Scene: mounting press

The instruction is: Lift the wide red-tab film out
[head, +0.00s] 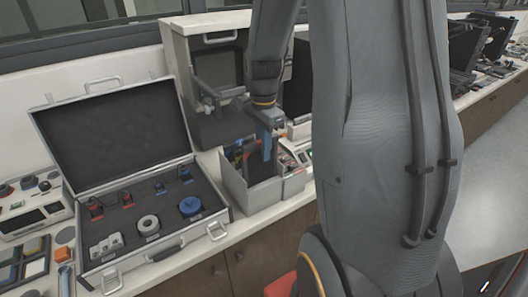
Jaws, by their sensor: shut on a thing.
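My gripper (267,146) points down over an open grey box (236,191) on the counter, its blue fingers close together. It is shut on a dark, flat sheet that looks like a film (262,170), which is upright at the box's opening. The fingers hide the top of this sheet, and I cannot make out its tab colour or width. Small red, yellow and blue bits (236,153) show beside it at the back left of the box. I cannot tell whether the sheet's lower edge is still inside the box.
An open black case (128,130) with foam and small parts stands left of the box. A beige press housing (190,100) rises behind it. A light tray of small items (296,168) sits close on the right, partly hidden by my arm.

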